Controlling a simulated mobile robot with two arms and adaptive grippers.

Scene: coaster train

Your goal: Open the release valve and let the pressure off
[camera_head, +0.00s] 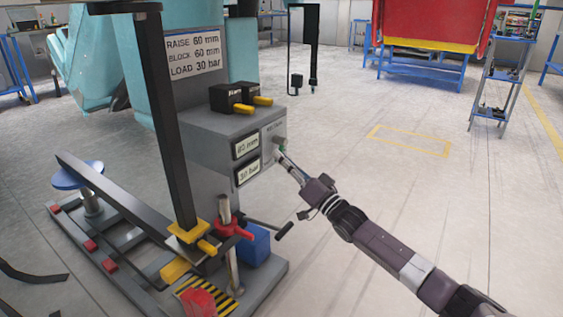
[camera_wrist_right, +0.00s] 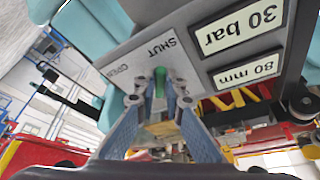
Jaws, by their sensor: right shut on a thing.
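The release valve is a green handle (camera_wrist_right: 160,83) on the side panel of the grey pump cabinet (camera_head: 208,133). My right gripper (camera_wrist_right: 160,97) has its fingertips on both sides of this handle and is shut on it. In the wrist view the handle runs up and down, its upper end towards the word SHUT; OPEN stands to its left. In the head view my right gripper (camera_head: 281,150) meets the cabinet's right face and hides most of the valve. The pressure display (camera_head: 249,171) reads 30 bar. My left gripper is out of view.
A height display (camera_head: 246,145) sits above the pressure one. A red clamp (camera_head: 233,228) and a black-handled lever (camera_head: 284,231) stand below. A dark post (camera_head: 165,120) rises in front of the cabinet.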

